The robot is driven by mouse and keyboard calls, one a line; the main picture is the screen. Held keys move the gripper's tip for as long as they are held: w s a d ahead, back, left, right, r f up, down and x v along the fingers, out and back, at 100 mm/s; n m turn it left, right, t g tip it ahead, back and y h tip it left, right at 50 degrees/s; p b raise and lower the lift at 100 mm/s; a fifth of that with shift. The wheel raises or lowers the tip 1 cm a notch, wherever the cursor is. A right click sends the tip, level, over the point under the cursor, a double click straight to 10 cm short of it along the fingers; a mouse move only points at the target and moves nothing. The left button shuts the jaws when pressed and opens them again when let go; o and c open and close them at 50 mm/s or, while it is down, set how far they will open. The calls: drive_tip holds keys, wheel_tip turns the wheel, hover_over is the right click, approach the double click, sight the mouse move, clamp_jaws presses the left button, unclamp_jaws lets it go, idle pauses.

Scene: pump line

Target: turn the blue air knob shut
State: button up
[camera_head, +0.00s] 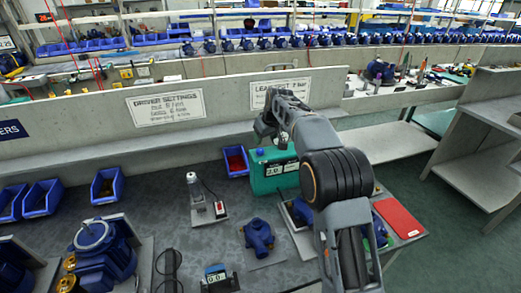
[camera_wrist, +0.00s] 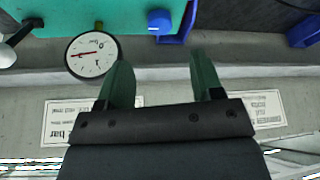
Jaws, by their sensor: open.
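The blue air knob (camera_wrist: 160,20) sticks out from the green box (camera_wrist: 230,14) in the wrist view, at the top centre. A round white gauge (camera_wrist: 92,55) with a red needle sits to its left. My gripper (camera_wrist: 160,72) is open, with nothing between its two green fingers. The knob lies beyond the fingertips, roughly in line with the gap, and is apart from them. In the head view the green box (camera_head: 262,182) stands on the bench, and my gripper (camera_head: 264,128) is above its back left part. My arm hides some of the box's right side.
A red-filled blue bin (camera_head: 236,162) stands just left of the box. A bottle-like grey tool (camera_head: 197,190), a blue pump part (camera_head: 258,236) and a blue pump (camera_head: 98,250) are on the bench. A sign-bearing wall (camera_head: 220,105) runs behind. A red tablet (camera_head: 399,218) lies right.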

sight(260, 150)
drive_tip(key=x, duration=0.8)
drive_tip(key=shift+w+a+f, duration=0.1)
drive_tip(key=shift+w+f, duration=0.05)
drive_tip(key=shift+f, duration=0.1)
drive_tip(key=c, duration=0.9)
